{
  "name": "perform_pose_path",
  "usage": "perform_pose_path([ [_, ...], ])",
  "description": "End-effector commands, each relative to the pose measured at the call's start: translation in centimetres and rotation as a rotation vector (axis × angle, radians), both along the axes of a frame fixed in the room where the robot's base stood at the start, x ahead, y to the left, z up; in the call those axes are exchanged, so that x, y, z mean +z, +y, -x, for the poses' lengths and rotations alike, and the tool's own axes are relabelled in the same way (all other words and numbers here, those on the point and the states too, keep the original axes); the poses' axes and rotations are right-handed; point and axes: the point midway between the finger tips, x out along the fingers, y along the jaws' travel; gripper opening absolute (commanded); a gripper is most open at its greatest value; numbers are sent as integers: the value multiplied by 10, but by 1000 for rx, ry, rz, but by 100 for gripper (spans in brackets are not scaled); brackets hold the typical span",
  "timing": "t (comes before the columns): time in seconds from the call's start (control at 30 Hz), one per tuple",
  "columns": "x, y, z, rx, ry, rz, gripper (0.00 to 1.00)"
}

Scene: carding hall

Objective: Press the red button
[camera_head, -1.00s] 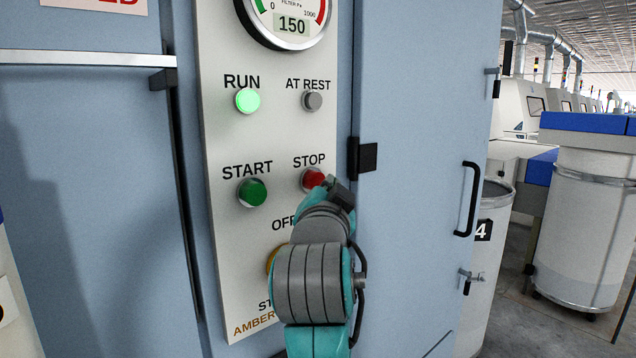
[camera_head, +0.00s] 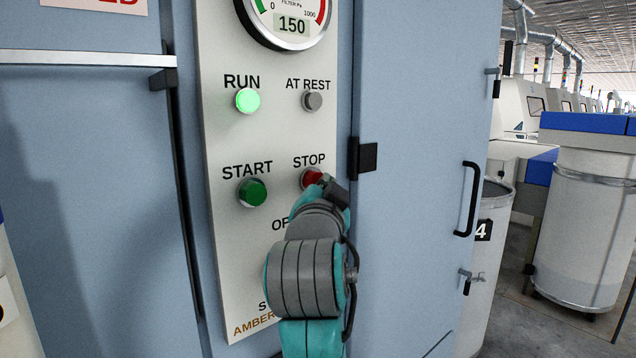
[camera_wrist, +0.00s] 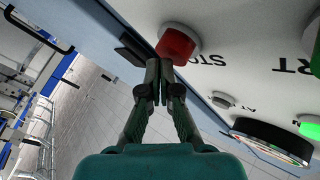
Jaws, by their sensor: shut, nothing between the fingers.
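The red button (camera_head: 312,178) sits under the word STOP on the white control panel (camera_head: 228,235). In the head view its lower right part is hidden by my arm. My gripper shows in the wrist view (camera_wrist: 159,66), with its two fingers together and nothing between them. The red button (camera_wrist: 176,45) is just beyond and beside the fingertips there. I cannot tell whether the fingertips touch it.
The green START button (camera_head: 252,192) is left of the red one. The RUN lamp (camera_head: 248,101) is lit green and the AT REST lamp (camera_head: 312,101) is grey. A gauge (camera_head: 290,18) reads 150. A black door handle (camera_head: 468,199) is on the right.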

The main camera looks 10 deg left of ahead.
Motion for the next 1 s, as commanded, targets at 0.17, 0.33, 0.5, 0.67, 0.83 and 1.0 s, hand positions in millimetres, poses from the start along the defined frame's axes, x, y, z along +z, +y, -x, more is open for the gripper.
perform_pose_path([
  [0.17,0,2,-1,0,0,0,0],
  [0.33,0,3,-2,0,0,0,0],
  [0.5,0,4,-4,1,1,0,0],
  [0.67,0,6,-5,1,1,0,0],
  [0.83,0,7,-6,1,1,0,0],
  [1.0,0,8,-6,1,1,0,0],
])
